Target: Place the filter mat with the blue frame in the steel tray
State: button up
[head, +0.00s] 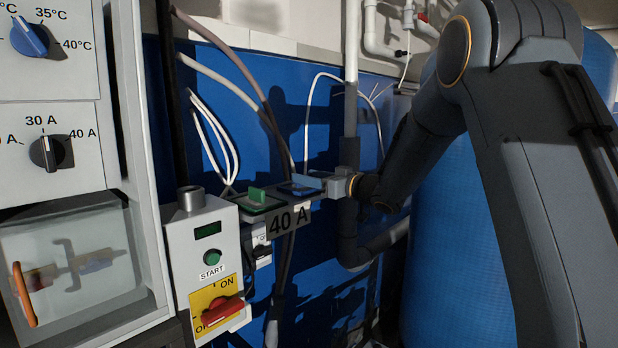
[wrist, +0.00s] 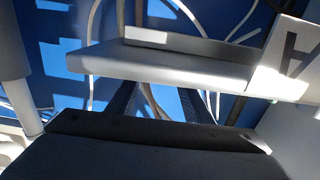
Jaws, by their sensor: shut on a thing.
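The blue-framed filter mat (head: 299,188) is in the middle of the head view, over a narrow grey ledge with a "40 A" label below it. My gripper (head: 325,187) reaches in from the right and is shut at the mat's right side, on the mat. Whether the mat touches the ledge is unclear. In the wrist view my dark fingers (wrist: 158,103) run under a pale grey slab (wrist: 165,66); their tips and the grip are hidden. I cannot tell whether this ledge is the steel tray; no other tray is recognisable.
A green-framed piece (head: 256,202) sits left of the blue mat. A grey box (head: 208,258) with START button and red switch stands further left, beside the control cabinet (head: 50,100). Loose cables and a vertical pipe (head: 350,80) are behind. A blue drum (head: 455,250) is at right.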

jog(key=shift+f, duration=0.15)
jog(key=o, duration=1)
jog(key=shift+o, duration=0.2)
jog(key=shift+d+r, duration=0.1)
jog(key=shift+r, duration=0.1)
jog(key=b+v, duration=0.3)
jog(key=v, duration=0.9)
jog(key=shift+b, duration=0.35)
